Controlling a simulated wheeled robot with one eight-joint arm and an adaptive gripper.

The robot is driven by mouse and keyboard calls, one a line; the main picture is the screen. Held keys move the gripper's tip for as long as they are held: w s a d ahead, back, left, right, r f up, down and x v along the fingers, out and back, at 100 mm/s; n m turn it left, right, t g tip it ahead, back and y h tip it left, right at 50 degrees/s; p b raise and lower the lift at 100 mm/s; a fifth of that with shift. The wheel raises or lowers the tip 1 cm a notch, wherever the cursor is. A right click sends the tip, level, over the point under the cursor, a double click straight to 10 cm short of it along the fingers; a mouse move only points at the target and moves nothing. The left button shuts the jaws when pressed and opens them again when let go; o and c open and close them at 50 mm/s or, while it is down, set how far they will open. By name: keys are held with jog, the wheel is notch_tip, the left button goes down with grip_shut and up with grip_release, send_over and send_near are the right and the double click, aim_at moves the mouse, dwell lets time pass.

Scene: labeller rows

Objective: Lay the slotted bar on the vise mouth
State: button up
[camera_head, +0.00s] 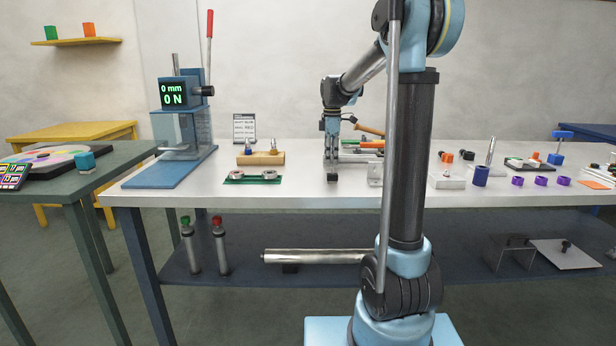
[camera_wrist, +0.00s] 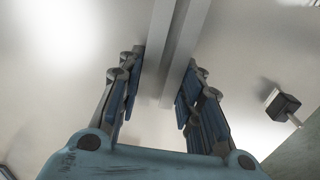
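My gripper (camera_head: 332,133) points down over the middle of the white bench in the head view. In the wrist view my gripper's fingers (camera_wrist: 164,80) stand on either side of a long grey bar (camera_wrist: 172,45) with a dark groove along it, which looks like the slotted bar. The right finger looks close against the bar and a thin gap seems to show at the left finger, so I cannot tell whether they grip it. The bar's near end shows between the fingers. I cannot pick out the vise mouth with certainty; the area is partly behind my arm.
A blue press (camera_head: 180,145) with a display stands left on the bench. A wooden block (camera_head: 261,158) and a green plate (camera_head: 252,177) lie left of my gripper. A pale block (camera_head: 375,174) is just right of it. Purple rings (camera_head: 541,181) and small parts lie farther right.

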grip_shut()
jog(key=shift+r, duration=0.15)
jog(key=shift+r, duration=3.85)
jog(key=shift+f, duration=0.1)
jog(key=shift+f, duration=2.5)
jog(key=shift+r, duration=0.1)
